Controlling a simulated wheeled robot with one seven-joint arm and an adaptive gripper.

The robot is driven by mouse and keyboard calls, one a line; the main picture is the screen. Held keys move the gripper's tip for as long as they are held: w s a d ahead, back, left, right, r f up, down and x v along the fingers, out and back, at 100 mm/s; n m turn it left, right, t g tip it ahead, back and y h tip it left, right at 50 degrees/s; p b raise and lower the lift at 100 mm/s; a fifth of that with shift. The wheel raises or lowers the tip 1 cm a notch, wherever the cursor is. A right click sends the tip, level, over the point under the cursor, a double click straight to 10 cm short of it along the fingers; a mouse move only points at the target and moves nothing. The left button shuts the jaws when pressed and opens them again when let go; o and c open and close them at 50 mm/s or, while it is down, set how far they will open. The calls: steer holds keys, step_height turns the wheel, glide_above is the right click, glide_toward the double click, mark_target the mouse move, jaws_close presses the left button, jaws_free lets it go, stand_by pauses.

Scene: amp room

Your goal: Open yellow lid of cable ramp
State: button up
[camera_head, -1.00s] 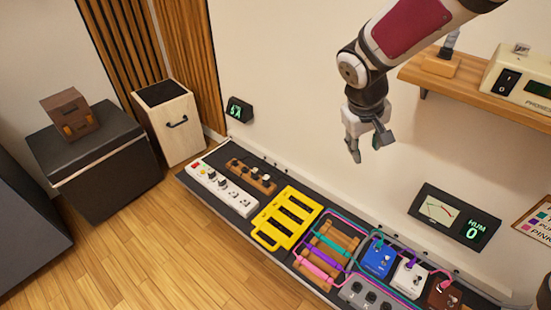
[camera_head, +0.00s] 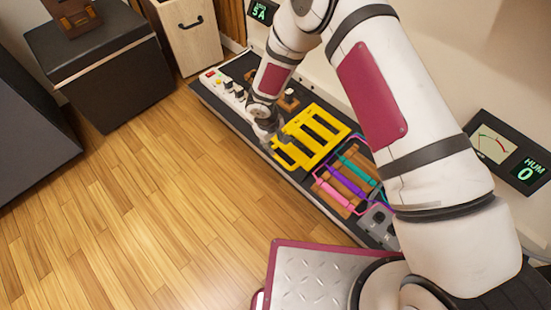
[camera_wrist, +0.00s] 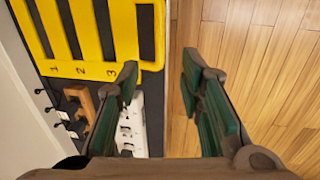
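The yellow lid (camera_head: 312,133) of the cable ramp lies flat on the long dark board, looking shut, with dark slots across it. In the wrist view the lid (camera_wrist: 65,70) fills the top left, with the numbers 1, 2 and 3 along its edge. A yellow loop handle (camera_wrist: 161,35) sticks out from its right side. My gripper (camera_wrist: 160,72) is open and empty, its two fingers apart just below the handle in that picture. In the head view my gripper (camera_head: 267,131) is at the lid's left end, partly hidden by my wrist. I cannot tell whether it touches the lid.
A white power strip (camera_head: 226,86) and a brown block with knobs (camera_head: 288,101) lie left of the lid. Purple and teal cables (camera_head: 346,182) run beside it on the right. A HUM meter (camera_head: 505,150) is on the wall. The wooden floor (camera_head: 150,200) in front is clear.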

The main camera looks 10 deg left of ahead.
mark_target(280, 159)
steer(key=f+b, duration=0.1)
steer(key=f, duration=0.3)
steer(key=w+d+f+b, duration=0.1)
steer(key=f+b, duration=0.1)
steer(key=f, duration=0.2)
steer(key=w+f+b, duration=0.1)
steer(key=f, duration=0.4)
steer(key=shift+d+b, duration=0.3)
steer(key=shift+b, duration=0.1)
jaws_close()
